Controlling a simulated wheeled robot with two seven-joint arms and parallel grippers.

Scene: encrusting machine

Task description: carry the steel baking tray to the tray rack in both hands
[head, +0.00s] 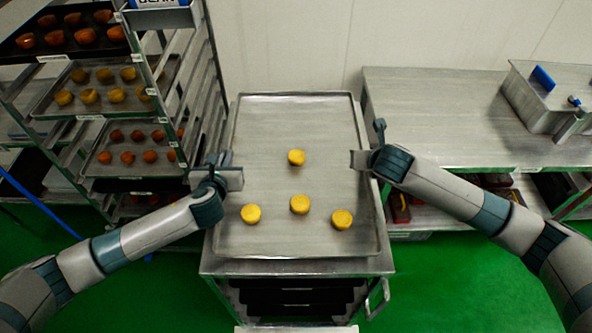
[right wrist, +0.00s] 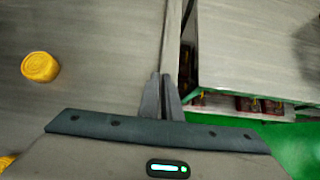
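The steel baking tray (head: 330,240) lies flat on a steel cart (head: 215,265), with its long sides running away from me. Several yellow round pastries (head: 299,204) sit on it; one (right wrist: 40,67) also shows in the right wrist view. My left gripper (head: 236,178) is at the tray's left rim, with a finger plate over the rim; its finger gap is hidden. My right gripper (head: 358,160) is at the right rim. In the right wrist view its fingers (right wrist: 162,95) are close together at the tray's rim (right wrist: 172,40) and look shut on it.
The tray rack (head: 215,90) stands at the left, holding trays of pastries (head: 50,105). A steel table (head: 440,110) with a metal box (head: 540,105) stands at the right, close to the cart. A pale wall closes the back. The green floor (head: 440,285) is open at front right.

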